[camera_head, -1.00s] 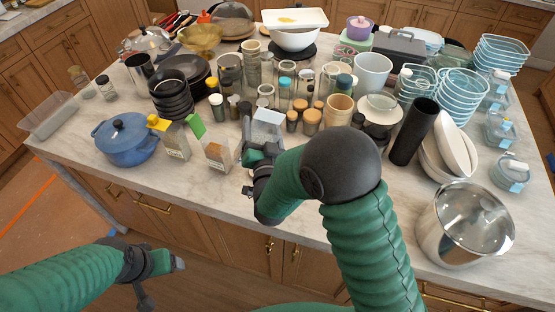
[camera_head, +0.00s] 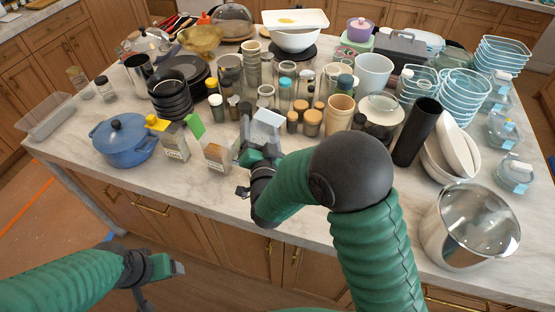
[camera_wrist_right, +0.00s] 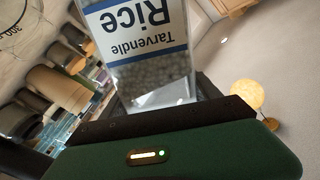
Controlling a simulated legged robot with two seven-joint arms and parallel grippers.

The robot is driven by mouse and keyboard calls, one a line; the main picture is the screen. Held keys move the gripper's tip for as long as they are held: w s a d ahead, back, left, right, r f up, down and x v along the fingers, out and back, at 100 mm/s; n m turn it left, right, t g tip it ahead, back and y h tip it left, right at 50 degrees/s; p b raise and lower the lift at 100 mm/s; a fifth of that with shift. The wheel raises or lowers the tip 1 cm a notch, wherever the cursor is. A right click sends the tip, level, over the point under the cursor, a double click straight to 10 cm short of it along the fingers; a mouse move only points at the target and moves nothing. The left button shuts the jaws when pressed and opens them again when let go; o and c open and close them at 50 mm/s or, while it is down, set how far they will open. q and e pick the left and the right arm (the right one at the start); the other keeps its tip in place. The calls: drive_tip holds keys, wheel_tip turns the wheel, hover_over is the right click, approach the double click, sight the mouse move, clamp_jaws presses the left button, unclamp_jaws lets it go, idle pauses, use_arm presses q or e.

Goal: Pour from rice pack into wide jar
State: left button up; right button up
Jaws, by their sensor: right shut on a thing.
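The rice pack (camera_wrist_right: 150,45) fills the top of the right wrist view. My left gripper (camera_head: 162,275) is empty and open, low in front of the counter.
A blue pot (camera_head: 124,140) is farther left. Small lidded jars (camera_head: 312,122) crowd behind. A steel pot (camera_head: 468,225) stands at right.

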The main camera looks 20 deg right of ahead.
drive_tip(key=shift+w+f+m+b, duration=0.1)
drive_tip(key=shift+f+m+b, duration=0.35)
drive_tip(key=shift+b, duration=0.35)
drive_tip(key=shift+m+b, duration=0.35)
drive_tip(key=shift+r, duration=0.1)
drive_tip(key=shift+a, duration=0.1)
drive_tip(key=shift+f+m+b, duration=0.3)
drive_tip(key=shift+b, duration=0.25)
drive_tip(key=shift+f+m+b, duration=0.15)
drive_tip(key=shift+m+b, duration=0.25)
drive_tip(key=shift+b, duration=0.15)
